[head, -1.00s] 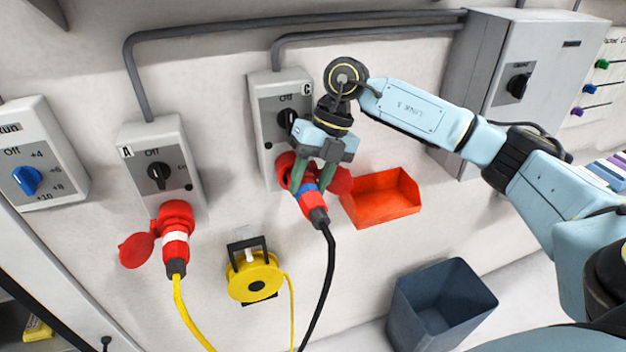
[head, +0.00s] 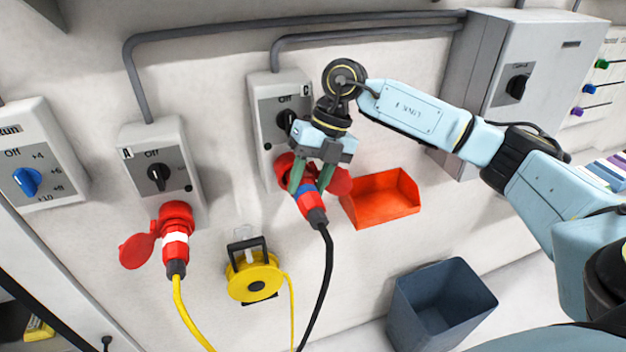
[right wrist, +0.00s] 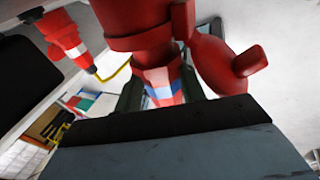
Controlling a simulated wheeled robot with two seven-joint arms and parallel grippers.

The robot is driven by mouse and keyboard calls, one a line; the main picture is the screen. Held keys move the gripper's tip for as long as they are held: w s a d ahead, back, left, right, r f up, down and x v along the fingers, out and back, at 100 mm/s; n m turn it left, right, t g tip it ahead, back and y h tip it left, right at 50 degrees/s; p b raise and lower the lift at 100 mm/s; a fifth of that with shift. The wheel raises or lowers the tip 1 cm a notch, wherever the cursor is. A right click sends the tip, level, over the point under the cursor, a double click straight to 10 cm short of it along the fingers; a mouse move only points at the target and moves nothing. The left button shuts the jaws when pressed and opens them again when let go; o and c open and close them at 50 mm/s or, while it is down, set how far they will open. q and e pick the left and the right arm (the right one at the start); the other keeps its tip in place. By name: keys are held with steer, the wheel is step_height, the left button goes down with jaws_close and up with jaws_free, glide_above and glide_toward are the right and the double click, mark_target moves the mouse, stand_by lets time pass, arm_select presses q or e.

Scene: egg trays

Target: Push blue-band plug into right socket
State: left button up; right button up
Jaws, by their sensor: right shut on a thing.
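The blue-band plug (head: 308,201) is red with a blue band and a black cable hanging from its lower end. My right gripper (head: 311,185) is shut on it, a finger on each side. The plug's upper end is at the red right socket (head: 285,165) under switch box C; the gripper partly hides the joint, so I cannot tell how deep it sits. In the right wrist view the plug (right wrist: 160,85) lines up with the socket (right wrist: 135,25), whose red lid (right wrist: 222,62) hangs open to the right. My left gripper is not in view.
A white-band plug (head: 175,243) with a yellow cable sits at the left socket under box A. A yellow cable reel (head: 254,280) hangs between them. An orange bin (head: 383,200) is close right of the gripper. A grey-blue bin (head: 440,305) stands below.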

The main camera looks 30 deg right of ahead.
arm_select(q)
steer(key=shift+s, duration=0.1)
arm_select(e)
steer(key=shift+w+a, duration=0.15)
steer(key=shift+w, duration=0.25)
stand_by(0.5)
